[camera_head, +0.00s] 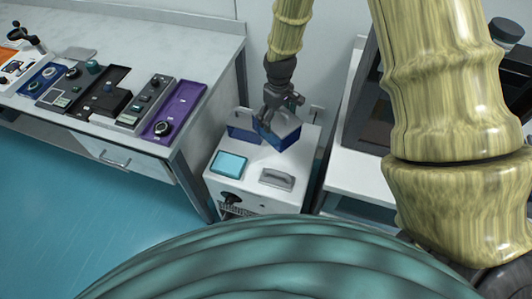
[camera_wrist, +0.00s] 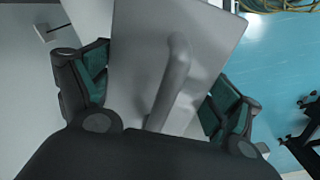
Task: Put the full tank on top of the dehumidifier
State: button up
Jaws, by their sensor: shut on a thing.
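The dehumidifier (camera_head: 238,187) is a white box standing between the two tables in the head view. Its top carries a pale blue panel (camera_head: 229,163) and a grey handle-like piece (camera_head: 277,179). The tank (camera_head: 284,136), blue with a pale grey top, is tilted at the back right of the dehumidifier top. My gripper (camera_head: 275,108) is shut on it from above. In the wrist view the tank's grey face and bar handle (camera_wrist: 175,75) lie between my fingers. I cannot tell whether the tank touches the dehumidifier.
A blue-and-grey part (camera_head: 243,126) is beside the tank at the back left of the dehumidifier; its form is unclear. The left table (camera_head: 205,60) holds several instruments, including a purple one (camera_head: 178,110). A white table with a dark cabinet stands close on the right.

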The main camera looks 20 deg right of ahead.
jog(key=w+d+f+n+b, duration=0.4)
jog(key=d+f+n+b, duration=0.25)
jog(key=d, duration=0.25)
jog(key=shift+m, duration=0.25)
jog(key=shift+s+d+f+p, duration=0.1)
jog(key=shift+f+p, duration=0.05)
jog(key=shift+f, duration=2.15)
jog(key=shift+d+f+p, duration=0.1)
jog(key=shift+f+p, duration=0.05)
jog(key=shift+f, duration=2.15)
jog(key=shift+f, duration=0.15)
jog(key=o, duration=1.7)
jog(key=shift+s, duration=0.1)
jog(key=shift+o, duration=0.2)
notch_tip(320, 180, up, 12)
jog(key=b, duration=0.2)
